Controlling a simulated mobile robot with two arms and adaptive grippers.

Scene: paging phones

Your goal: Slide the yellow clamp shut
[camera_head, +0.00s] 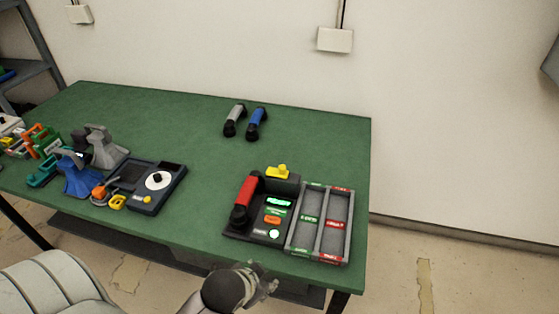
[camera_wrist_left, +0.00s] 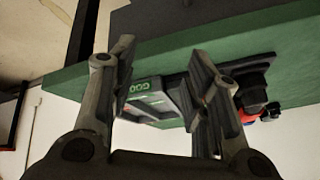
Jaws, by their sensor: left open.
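The yellow clamp (camera_head: 279,171) sits on top of a dark grey block at the back of the black test station (camera_head: 259,234). A red handset (camera_head: 245,198) lies along the station's left side. My left gripper (camera_head: 264,279) is in front of the table's front edge, below the station and apart from the clamp. In the left wrist view its two fingers (camera_wrist_left: 162,68) are spread, with nothing held between them. The clamp cannot be made out in that view. My right gripper is in neither view.
A grey two-bay tray (camera_head: 319,221) with green and red labels adjoins the station's right side. Grey (camera_head: 235,118) and blue (camera_head: 257,122) handsets lie at the back. A dark device with a white dial (camera_head: 158,182) and several tools stand left. The green table's middle (camera_head: 195,160) is clear.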

